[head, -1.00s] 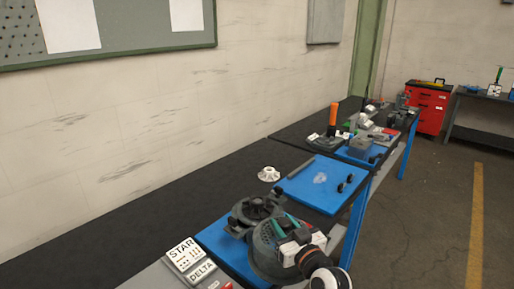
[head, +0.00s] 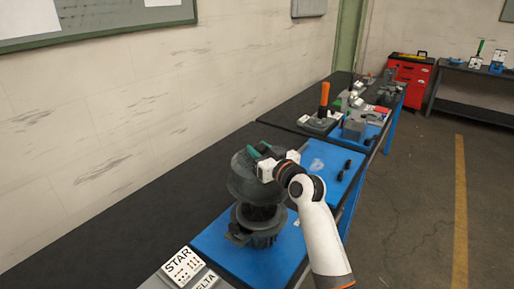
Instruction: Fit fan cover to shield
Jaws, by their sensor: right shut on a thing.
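The fan cover (head: 244,184) is a dark grey, round, dome-like shell. My right gripper (head: 263,157) is shut on it near its top and right side, with green finger parts showing against it. The cover is tilted and held above the shield (head: 262,234), a dark round part with lugs on the blue mat. The cover hides the upper back of the shield, and I cannot tell whether they touch. My left gripper is not in view.
The blue mat (head: 212,240) lies on the black bench. STAR and DELTA plates (head: 184,264) stand at the front. Another blue mat (head: 343,170) behind holds small black parts. Farther back are an orange-handled tool (head: 324,97) and a red cabinet (head: 410,84). The bench's left side is clear.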

